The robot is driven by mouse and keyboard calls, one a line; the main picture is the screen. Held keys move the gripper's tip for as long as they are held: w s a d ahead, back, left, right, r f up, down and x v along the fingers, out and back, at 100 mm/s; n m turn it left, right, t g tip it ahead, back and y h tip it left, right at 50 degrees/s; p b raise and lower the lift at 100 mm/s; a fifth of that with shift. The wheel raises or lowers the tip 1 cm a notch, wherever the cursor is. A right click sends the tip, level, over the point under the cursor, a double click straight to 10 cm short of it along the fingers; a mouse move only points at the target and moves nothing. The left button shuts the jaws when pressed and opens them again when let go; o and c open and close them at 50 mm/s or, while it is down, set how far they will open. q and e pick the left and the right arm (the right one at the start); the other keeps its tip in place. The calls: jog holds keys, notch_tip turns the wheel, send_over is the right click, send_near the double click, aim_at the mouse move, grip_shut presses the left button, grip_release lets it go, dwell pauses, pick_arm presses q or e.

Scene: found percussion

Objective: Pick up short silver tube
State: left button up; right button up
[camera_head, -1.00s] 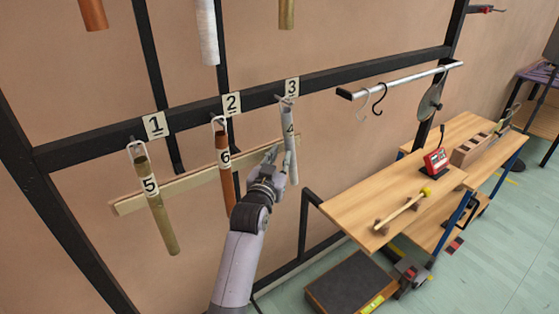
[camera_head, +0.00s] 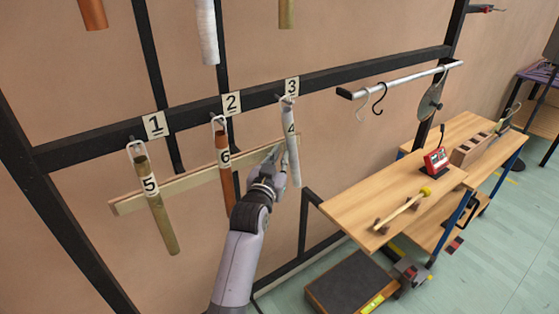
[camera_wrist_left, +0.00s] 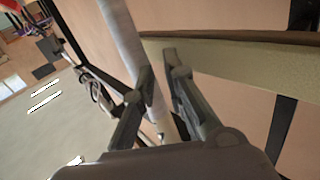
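The short silver tube (camera_head: 291,150), marked 4, hangs by a loop from the peg under label 3 on the black frame. It tilts slightly. My left gripper (camera_head: 276,154) is at the left side of this tube, around its middle height. In the left wrist view the silver tube (camera_wrist_left: 122,32) runs down behind one finger and shows again in the gap between the fingers. The left gripper's fingers (camera_wrist_left: 158,68) stand apart; whether they touch the tube cannot be told. My right gripper is not in view.
A copper tube (camera_head: 225,172) marked 6 and a brass tube (camera_head: 157,205) marked 5 hang to the left. A wooden rail (camera_head: 180,184) runs behind them. To the right, a workbench (camera_head: 345,205) holds a mallet (camera_head: 402,208). Hooks (camera_head: 379,97) hang from a silver bar.

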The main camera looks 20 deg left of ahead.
pick_arm(q)
jog(key=shift+o, duration=1.3)
